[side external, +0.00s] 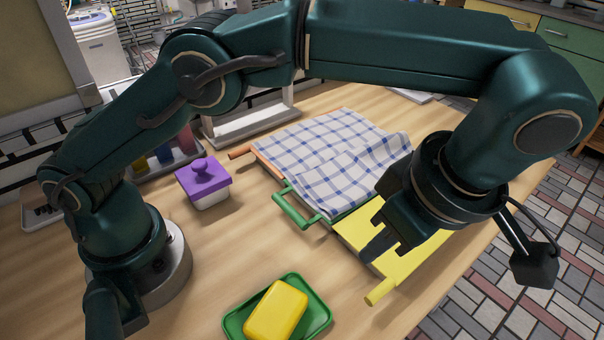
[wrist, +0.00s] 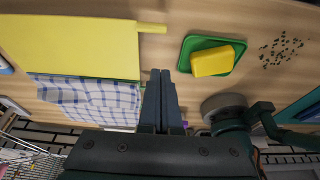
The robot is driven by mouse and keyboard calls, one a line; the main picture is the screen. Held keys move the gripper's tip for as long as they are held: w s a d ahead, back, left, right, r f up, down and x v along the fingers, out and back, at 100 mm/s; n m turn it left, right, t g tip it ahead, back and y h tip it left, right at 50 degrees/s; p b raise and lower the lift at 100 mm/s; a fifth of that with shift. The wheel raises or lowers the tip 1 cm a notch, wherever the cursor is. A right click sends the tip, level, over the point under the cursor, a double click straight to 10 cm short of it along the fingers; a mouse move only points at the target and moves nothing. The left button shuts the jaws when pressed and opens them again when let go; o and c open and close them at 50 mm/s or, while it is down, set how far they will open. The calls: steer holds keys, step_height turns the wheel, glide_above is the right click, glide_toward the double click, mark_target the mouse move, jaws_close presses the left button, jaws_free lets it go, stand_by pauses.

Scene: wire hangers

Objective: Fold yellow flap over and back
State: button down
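The yellow flap (side external: 405,243) lies bare at the right end of a folding board, with its handle (side external: 380,292) sticking out toward the front; the flap also shows in the wrist view (wrist: 70,45). A blue-and-white checked cloth (side external: 325,155) covers the rest of the board, with a rumpled, doubled-over part beside the yellow flap. My gripper (side external: 372,252) points down near the flap's handle-side edge. Its fingers are together with nothing between them in the wrist view (wrist: 161,75). Whether the fingertips touch the flap I cannot tell.
A green handle (side external: 298,208) and an orange handle (side external: 240,152) stick out from the board. A green tray (side external: 234,325) holds a yellow block (side external: 276,310). A purple-lidded box (side external: 205,183) stands left. The table's right edge is close beyond the flap. Bare wood lies between tray and board.

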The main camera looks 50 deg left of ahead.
steer(key=shift+d+f+y, duration=0.4)
steer(key=shift+f, duration=0.1)
steer(key=shift+d+f, duration=0.35)
steer(key=shift+f, duration=0.15)
steer(key=shift+d+f, duration=0.15)
steer(key=shift+f, duration=0.1)
steer(key=shift+r, duration=0.1)
stand_by(0.3)
